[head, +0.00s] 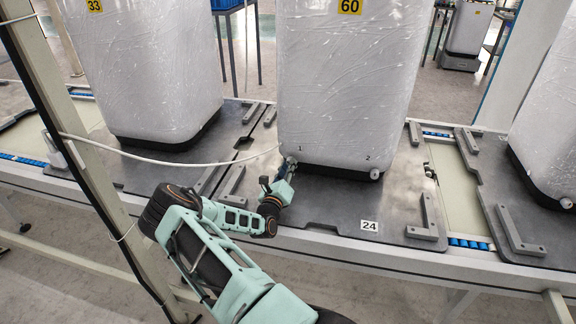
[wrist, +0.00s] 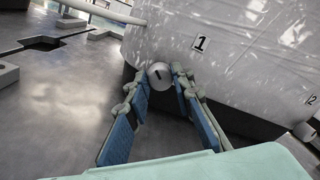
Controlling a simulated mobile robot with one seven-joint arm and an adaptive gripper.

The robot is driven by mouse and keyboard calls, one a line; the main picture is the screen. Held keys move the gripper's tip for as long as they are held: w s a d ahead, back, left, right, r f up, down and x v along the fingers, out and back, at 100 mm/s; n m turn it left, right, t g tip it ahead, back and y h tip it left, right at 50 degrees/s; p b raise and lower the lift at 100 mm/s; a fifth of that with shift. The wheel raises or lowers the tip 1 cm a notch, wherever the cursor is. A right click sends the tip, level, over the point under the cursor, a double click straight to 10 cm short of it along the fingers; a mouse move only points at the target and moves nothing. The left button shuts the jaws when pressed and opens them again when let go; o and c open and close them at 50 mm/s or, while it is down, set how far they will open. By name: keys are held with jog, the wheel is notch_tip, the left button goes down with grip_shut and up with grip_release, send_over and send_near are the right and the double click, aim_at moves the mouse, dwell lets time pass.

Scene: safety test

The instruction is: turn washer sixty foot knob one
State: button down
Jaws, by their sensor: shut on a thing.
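The washer marked 60 (head: 345,80) is wrapped in white plastic and stands upright on a dark plate. Labels 1 and 2 are near its lower front edge. Foot knob 1 is a small round grey-white knob with a dark slot, seen in the wrist view (wrist: 159,75) just below and left of label 1 (wrist: 201,43). My gripper (wrist: 160,84) is shut on this knob, with one blue-padded finger on each side. In the head view my gripper (head: 286,168) reaches the washer's lower left corner and mostly hides the knob. Foot knob 2 (head: 375,174) sits free at the lower right corner.
The dark plate (head: 320,208) bears raised grey corner brackets (head: 430,220) and a 24 label. A wrapped washer marked 33 (head: 150,70) stands left, another (head: 550,130) at right. A white hose (head: 170,160) runs behind my gripper. A metal post (head: 70,140) stands left of my arm.

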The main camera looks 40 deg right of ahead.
jog(key=shift+n, duration=1.3)
jog(key=shift+f, duration=0.1)
jog(key=c, duration=1.7)
grip_release()
jog(key=v, duration=1.2)
jog(key=shift+s, duration=0.1)
